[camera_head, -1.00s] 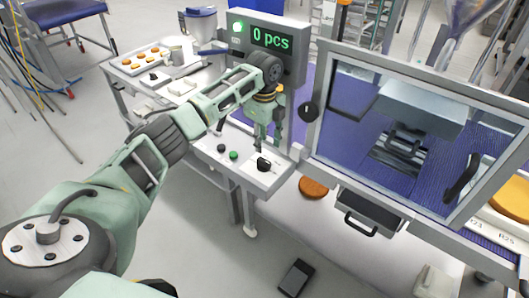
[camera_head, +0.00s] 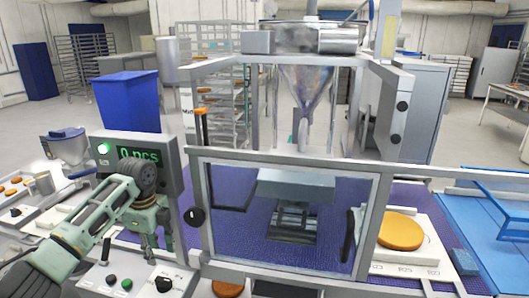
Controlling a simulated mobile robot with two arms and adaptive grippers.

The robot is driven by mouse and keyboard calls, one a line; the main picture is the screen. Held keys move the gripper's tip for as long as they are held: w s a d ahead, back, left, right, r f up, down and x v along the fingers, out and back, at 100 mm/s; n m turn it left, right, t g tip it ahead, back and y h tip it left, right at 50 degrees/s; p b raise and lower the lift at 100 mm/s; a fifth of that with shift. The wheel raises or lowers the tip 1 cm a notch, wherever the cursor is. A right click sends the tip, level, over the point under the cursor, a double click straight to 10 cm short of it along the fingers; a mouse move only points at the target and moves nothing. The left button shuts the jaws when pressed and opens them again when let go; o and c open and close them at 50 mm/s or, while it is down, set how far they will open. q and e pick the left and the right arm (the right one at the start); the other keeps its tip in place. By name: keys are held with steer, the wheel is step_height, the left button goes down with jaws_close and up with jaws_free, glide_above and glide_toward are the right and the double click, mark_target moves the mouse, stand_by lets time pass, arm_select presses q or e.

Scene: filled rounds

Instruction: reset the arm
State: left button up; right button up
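My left arm comes in from the lower left in the head view. Its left gripper (camera_head: 158,250) points down above the control panel, in front of the display box (camera_head: 122,148). Its two fingers look apart, with nothing seen between them. The display reads "0 pcs" in green, partly hidden by my arm, beside a lit green lamp (camera_head: 103,149). My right arm and gripper are not in view.
A clear-windowed machine guard (camera_head: 284,264) with a black handle stands right of my gripper, under a steel hopper (camera_head: 305,90). An orange-brown round (camera_head: 400,231) lies on the right. Panel knobs (camera_head: 164,284) sit below my gripper. A blue bin (camera_head: 127,101) stands behind.

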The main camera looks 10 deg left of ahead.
arm_select(q)
steer(key=s+d+f+n+t+h, duration=0.1)
steer(key=s+d+f+n, duration=0.4)
steer(key=s+d+f, duration=1.25)
steer(key=s+r+n+t, duration=0.2)
steer(key=s+n+t, duration=0.1)
steer(key=s+n, duration=1.1)
steer(key=s+f+m+g+b, duration=0.1)
steer(key=s+f, duration=0.1)
steer(key=f, duration=1.2)
steer(key=s+f+m+g+b, duration=0.1)
steer(key=s+f, duration=0.1)
steer(key=f, duration=1.2)
steer(key=s+a+f+b, duration=0.1)
steer(key=s+a+f, duration=0.1)
steer(key=s+f, duration=0.6)
steer(key=s+a+f+g+y+b, duration=0.1)
steer(key=s+a+f, duration=0.1)
steer(key=s+f, duration=0.7)
steer(key=shift+f, duration=0.7)
